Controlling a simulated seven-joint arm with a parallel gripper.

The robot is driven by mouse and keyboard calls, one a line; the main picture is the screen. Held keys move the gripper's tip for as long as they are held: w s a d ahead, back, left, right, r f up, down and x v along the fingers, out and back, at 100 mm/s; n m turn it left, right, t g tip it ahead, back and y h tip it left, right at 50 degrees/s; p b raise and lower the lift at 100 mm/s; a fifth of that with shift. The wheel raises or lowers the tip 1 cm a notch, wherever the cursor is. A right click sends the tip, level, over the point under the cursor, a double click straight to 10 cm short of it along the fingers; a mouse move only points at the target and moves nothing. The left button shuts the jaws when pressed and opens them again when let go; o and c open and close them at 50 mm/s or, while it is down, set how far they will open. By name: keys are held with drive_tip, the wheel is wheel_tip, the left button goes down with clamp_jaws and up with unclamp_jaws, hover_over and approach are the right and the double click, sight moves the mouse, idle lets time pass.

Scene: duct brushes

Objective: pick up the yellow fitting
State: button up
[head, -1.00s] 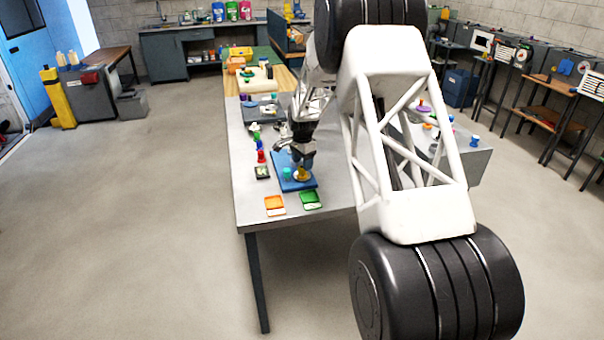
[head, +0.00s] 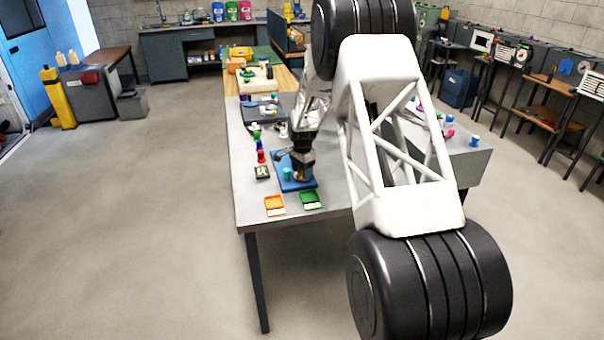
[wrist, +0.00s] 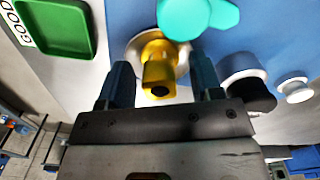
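The yellow fitting (wrist: 158,64) stands on a round silvery base on the blue mat (wrist: 118,14). In the wrist view my gripper (wrist: 161,72) is open, with one dark blue finger on each side of the fitting. A gap shows between each finger and the fitting. In the head view my gripper (head: 302,172) is low over the blue mat (head: 297,186) and hides most of the fitting.
A teal piece (wrist: 200,15) stands right beside the fitting. A white-and-black part (wrist: 245,80) and a small white knob (wrist: 293,88) are to its right. A green tray (head: 311,200) and an orange tray (head: 275,204) lie near the table's front edge.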

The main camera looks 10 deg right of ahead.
drive_tip(key=c, duration=1.1)
clamp_jaws()
drive_tip(key=shift+r, duration=0.75)
wheel_tip(320, 180, up, 2)
drive_tip(key=shift+r, duration=0.15)
drive_tip(key=s+a+r, duration=0.1)
drive_tip(key=s, duration=1.5)
drive_tip(key=shift+r, duration=0.1)
